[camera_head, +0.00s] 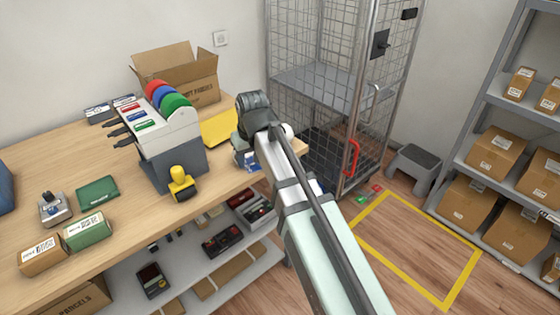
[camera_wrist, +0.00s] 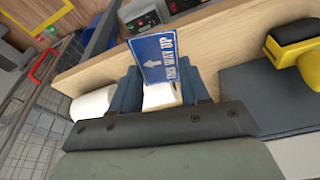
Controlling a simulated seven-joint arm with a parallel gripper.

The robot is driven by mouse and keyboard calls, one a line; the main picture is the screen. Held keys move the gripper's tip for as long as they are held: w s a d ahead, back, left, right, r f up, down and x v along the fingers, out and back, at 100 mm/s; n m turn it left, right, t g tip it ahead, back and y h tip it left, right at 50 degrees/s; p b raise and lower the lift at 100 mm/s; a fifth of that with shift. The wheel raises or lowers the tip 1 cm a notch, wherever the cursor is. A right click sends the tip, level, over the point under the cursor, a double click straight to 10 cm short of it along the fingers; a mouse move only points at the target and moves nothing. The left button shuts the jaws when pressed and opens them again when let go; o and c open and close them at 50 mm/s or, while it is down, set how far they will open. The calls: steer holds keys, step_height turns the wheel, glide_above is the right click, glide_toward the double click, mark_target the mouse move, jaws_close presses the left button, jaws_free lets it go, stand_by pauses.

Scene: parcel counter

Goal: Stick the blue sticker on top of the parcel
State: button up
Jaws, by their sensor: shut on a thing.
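The blue sticker (camera_wrist: 163,55), printed with a white arrow and "THIS WAY UP", is upright between the fingers of my gripper (camera_wrist: 158,92) in the wrist view. In the head view my gripper (camera_head: 245,150) is over the table's right end, and the sticker is a small blue patch (camera_head: 250,160) partly hidden by it. A brown parcel (camera_head: 42,257) and a green parcel (camera_head: 88,233) lie at the table's front left, well away from my gripper. I see no blue sticker on either.
A label dispenser (camera_head: 172,150) with red, blue and green rolls stands mid-table, a yellow-handled tool (camera_head: 181,184) in front. A stamp (camera_head: 54,208) and green pad (camera_head: 97,192) are near the parcels. An open carton (camera_head: 180,80) stands behind; a wire cage (camera_head: 320,85) is right.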

steer(key=s+a+r+n, duration=0.2)
steer(key=s+a, duration=0.1)
steer(key=a, duration=0.3)
steer(key=s+a+r+n, duration=0.1)
steer(key=s+a+r, duration=0.2)
steer(key=a, duration=0.4)
step_height(320, 180, up, 2)
steer(key=r+n+g, duration=0.1)
steer(key=n+g, duration=0.3)
steer(key=n, duration=1.4)
glide_above(32, 253)
steer(key=shift+y, duration=0.3)
steer(key=shift+w+d+f, duration=0.1)
steer(key=shift+f, duration=1.45)
steer(key=shift+w+d+f, duration=0.1)
steer(key=shift+w+f, duration=0.05)
steer(key=shift+f, duration=1.35)
steer(key=shift+w+d+f, duration=0.1)
steer(key=shift+f, duration=1.45)
steer(key=o, duration=0.7)
